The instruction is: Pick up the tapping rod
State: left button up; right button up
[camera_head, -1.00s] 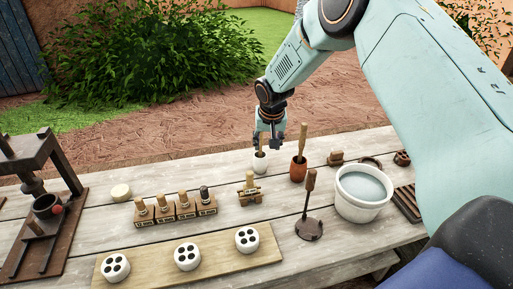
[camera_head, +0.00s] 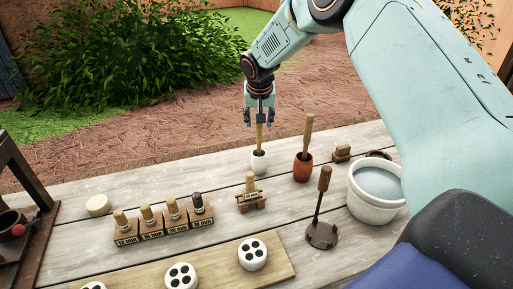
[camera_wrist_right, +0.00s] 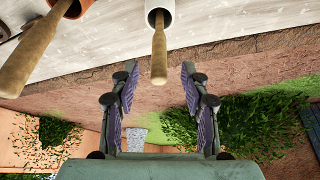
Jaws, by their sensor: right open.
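A light wooden rod (camera_head: 259,138) stands upright in a small white cup (camera_head: 259,162). In the right wrist view the rod (camera_wrist_right: 158,55) leans out of the white cup (camera_wrist_right: 166,12). My right gripper (camera_head: 259,121) is open above the cup. Its two fingers (camera_wrist_right: 160,78) are on either side of the rod's upper end, with gaps visible on both sides. A second, thicker wooden rod (camera_head: 308,135) stands in a terracotta cup (camera_head: 303,170) to the right. Which rod is the tapping rod is not marked. My left gripper is not in view.
A dark tool with a round foot (camera_head: 322,235) and a white bucket of liquid (camera_head: 376,186) stand at the right. Labelled stamps (camera_head: 165,220) and a small wooden stand (camera_head: 251,200) are nearer. A board with white perforated discs (camera_head: 215,266) lies in front.

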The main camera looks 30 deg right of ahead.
aim_at(259, 128)
jog(key=shift+w+f, duration=0.1)
jog(key=shift+f, duration=0.55)
jog(key=x, duration=0.4)
jog(key=shift+d+f, duration=0.25)
jog(key=shift+d, duration=0.1)
jog(key=shift+w+a+f, duration=0.1)
jog(key=shift+w+f, duration=0.15)
jog(key=shift+f, duration=0.35)
jog(key=shift+w+f, duration=0.1)
jog(key=shift+c, duration=1.2)
jog(key=c, duration=0.6)
grip_shut()
